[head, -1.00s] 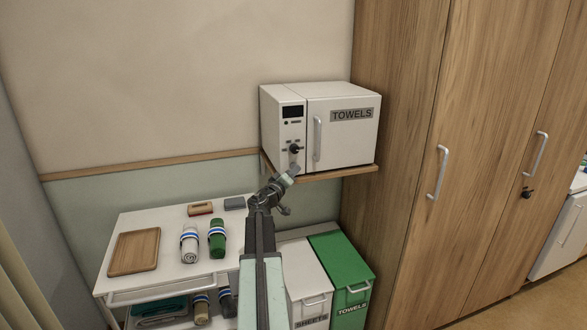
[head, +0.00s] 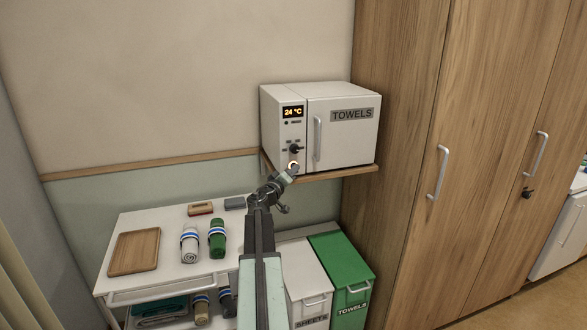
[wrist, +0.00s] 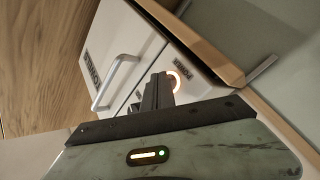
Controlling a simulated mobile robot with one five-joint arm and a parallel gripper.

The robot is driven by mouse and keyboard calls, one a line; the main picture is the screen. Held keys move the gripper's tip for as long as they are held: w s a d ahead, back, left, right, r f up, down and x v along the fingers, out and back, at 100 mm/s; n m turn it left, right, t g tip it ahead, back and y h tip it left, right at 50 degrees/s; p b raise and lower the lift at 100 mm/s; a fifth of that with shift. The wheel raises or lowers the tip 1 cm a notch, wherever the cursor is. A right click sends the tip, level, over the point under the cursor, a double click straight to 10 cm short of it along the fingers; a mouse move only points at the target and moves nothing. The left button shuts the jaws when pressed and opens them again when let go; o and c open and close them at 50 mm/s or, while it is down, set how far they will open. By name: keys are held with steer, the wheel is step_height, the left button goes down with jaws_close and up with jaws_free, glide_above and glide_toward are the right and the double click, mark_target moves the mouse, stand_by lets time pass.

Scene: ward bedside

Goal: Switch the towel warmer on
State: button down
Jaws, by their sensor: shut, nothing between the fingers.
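The white towel warmer (head: 343,136) stands on a wooden wall shelf, its door labelled TOWELS and shut. Its display (head: 292,112) is lit and reads 24 °C. A dark knob (head: 295,148) sits below the display. Under the knob, the power button (head: 293,164) has a glowing orange ring; the ring also shows in the wrist view (wrist: 175,80), partly hidden behind my fingers. My gripper (head: 290,174) is shut and empty, its tips at the button's lower edge. I cannot tell whether they touch it.
The wooden shelf (head: 335,174) juts out under the warmer. A white trolley (head: 165,222) at lower left holds a wooden tray, rolled towels and small boxes. White and green bins (head: 335,250) stand below. A tall wooden wardrobe (head: 400,130) is close on the right.

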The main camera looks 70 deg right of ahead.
steer(key=shift+s+a, duration=0.35)
steer(key=shift+a, duration=0.1)
steer(key=s+a, duration=0.3)
steer(key=a, duration=0.1)
steer(key=shift+s+a, duration=0.35)
steer(key=shift+s, duration=0.05)
